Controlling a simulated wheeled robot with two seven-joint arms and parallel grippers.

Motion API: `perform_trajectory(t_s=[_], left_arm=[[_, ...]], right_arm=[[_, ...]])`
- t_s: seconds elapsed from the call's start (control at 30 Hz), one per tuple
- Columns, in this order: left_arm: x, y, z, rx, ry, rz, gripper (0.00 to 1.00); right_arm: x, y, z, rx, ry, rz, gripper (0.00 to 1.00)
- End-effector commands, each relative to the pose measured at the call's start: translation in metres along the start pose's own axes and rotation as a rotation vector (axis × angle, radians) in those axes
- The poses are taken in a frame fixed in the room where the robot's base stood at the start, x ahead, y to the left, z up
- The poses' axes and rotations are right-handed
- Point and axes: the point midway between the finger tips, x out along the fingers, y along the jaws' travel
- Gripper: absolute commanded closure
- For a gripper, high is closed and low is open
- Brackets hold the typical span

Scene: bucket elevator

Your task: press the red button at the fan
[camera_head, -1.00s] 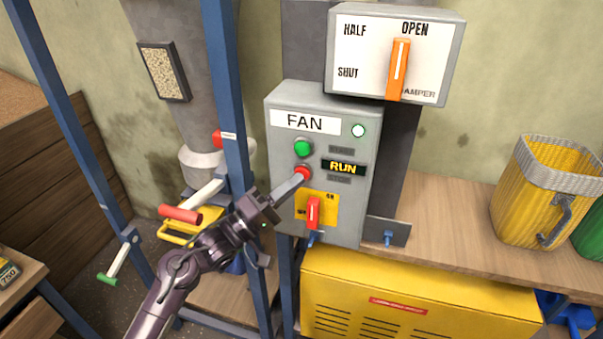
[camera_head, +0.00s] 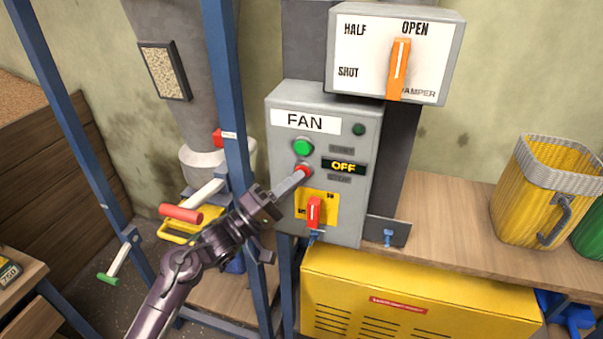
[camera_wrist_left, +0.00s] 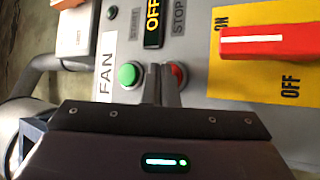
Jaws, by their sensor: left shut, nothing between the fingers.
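The grey fan box (camera_head: 352,211) carries a FAN label, a green button (camera_head: 303,148) and a red button (camera_head: 304,171) below it. Its display (camera_head: 343,167) reads OFF, and the round lamp (camera_head: 358,129) is dark green and unlit. My left gripper (camera_head: 299,174) is shut and empty, with its fingertips at the red button; they appear to touch it. In the left wrist view the shut fingers (camera_wrist_left: 161,82) partly cover the red button (camera_wrist_left: 178,75), and the green button (camera_wrist_left: 129,75) is beside them. My right gripper is not in view.
A red switch (camera_head: 314,212) on a yellow plate sits low on the fan box. A damper box (camera_head: 364,54) with an orange lever stands above. Blue posts (camera_head: 237,150) rise left of the box. A yellow basket (camera_head: 530,205) is on the wooden bench at right.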

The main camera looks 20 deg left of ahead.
Motion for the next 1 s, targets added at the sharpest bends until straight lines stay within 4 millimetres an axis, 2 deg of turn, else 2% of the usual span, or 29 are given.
perform_trajectory(t_s=[0.37, 0.7, 1.0], left_arm=[[0.0, 0.001, -0.001, 0.001, 0.002, 0.001, 1.0], [-0.01, 0.009, 0.007, -0.001, 0.002, -0.001, 1.0], [-0.012, 0.008, 0.008, 0.0, 0.001, 0.0, 1.0]], right_arm=[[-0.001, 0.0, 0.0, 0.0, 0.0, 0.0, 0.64], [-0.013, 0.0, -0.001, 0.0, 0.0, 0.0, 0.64], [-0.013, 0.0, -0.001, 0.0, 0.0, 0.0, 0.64]])
